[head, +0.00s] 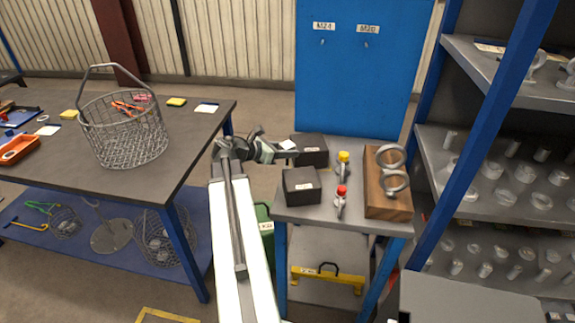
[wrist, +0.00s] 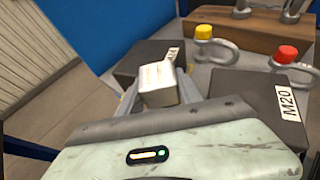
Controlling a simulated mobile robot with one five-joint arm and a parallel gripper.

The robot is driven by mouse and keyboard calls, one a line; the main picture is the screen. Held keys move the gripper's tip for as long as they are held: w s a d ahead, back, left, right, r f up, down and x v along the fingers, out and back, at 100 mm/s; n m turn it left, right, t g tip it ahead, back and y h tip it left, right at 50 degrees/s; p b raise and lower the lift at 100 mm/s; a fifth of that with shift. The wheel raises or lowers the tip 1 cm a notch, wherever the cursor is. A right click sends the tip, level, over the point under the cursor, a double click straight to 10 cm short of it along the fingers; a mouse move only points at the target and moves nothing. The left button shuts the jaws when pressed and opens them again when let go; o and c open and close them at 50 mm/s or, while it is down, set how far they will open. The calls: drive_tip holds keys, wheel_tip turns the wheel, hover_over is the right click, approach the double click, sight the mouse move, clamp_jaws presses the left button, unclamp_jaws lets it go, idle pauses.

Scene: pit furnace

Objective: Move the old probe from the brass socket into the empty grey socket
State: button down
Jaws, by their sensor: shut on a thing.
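My gripper (head: 280,149) reaches over the left edge of a small grey stand beside two black boxes. In the wrist view its fingers (wrist: 160,88) are shut on a pale silvery block (wrist: 158,82), which has a blocky end facing up. The block looks close to the far black box (wrist: 135,60); I cannot tell whether they touch. I cannot tell whether the block is the old probe. I cannot make out a brass socket or an empty grey socket in either view.
On the stand (head: 290,216) are the near black box (head: 301,187), a yellow-pin shackle (head: 343,168), a red-pin shackle (head: 341,203) and a wooden block (head: 399,207) with large rings. A blue panel (head: 362,85) rises behind. Shelves (head: 480,150) stand right; a workbench (head: 185,165) with a wire basket (head: 128,133) stands left.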

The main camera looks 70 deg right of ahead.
sight(287, 165)
wheel_tip(287, 165, down, 4)
drive_tip(key=b, duration=0.3)
drive_tip(key=shift+b, duration=0.3)
drive_tip(key=shift+r, duration=0.25)
drive_tip(key=shift+f, duration=0.2)
drive_tip(key=c, duration=1.1)
unclamp_jaws()
drive_tip(key=shift+r, duration=0.1)
drive_tip(key=shift+w+r+p, duration=0.1)
drive_tip(key=shift+r+p, duration=0.2)
drive_tip(key=shift+p, duration=0.15)
drive_tip(key=p+v, duration=0.4)
drive_tip(key=v, duration=0.7)
drive_tip(key=shift+w+a, duration=0.25)
drive_tip(key=shift+a, duration=0.1)
